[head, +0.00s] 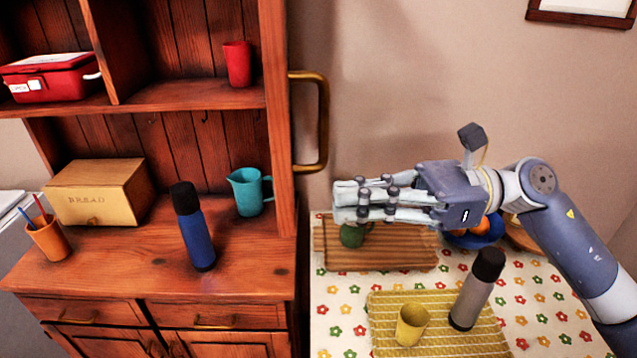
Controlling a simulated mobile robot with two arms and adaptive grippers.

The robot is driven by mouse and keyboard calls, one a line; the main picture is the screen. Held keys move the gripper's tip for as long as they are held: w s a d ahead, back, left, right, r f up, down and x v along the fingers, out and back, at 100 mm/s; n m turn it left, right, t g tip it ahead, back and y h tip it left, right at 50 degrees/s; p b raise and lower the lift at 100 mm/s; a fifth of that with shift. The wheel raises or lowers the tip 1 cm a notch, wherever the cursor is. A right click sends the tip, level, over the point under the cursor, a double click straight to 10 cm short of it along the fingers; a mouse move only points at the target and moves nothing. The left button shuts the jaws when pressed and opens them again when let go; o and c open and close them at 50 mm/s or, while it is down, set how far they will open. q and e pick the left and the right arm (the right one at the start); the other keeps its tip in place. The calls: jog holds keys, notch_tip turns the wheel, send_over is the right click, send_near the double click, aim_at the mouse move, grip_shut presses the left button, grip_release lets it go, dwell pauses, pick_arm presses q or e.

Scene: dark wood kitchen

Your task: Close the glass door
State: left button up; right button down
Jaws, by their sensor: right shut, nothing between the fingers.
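A wooden hutch (190,95) fills the left of the head view, with a brass handle (324,122) on the right side of its upright wooden frame (278,120). I cannot make out a glass pane, or tell how far the door is swung. My right gripper (338,201) comes in from the right, just below and right of the handle. Its fingers are together, point left and hold nothing; it is apart from the handle. My left gripper is not in view.
The hutch holds a blue bottle (196,230), teal jug (250,192), bread box (100,190), orange cup (47,240), red cup (238,64) and red box (50,77). Below my right arm, a flowered table (335,300) carries a board (390,257), yellow cup (412,325) and grey bottle (477,290).

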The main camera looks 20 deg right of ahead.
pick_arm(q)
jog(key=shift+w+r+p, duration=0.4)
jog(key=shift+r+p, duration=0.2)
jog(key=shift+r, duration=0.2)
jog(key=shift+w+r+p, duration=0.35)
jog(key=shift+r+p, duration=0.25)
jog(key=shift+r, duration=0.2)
pick_arm(e)
jog(key=shift+w+a, duration=0.2)
jog(key=shift+a, duration=0.95)
jog(key=shift+w+a, duration=0.2)
jog(key=shift+a, duration=0.95)
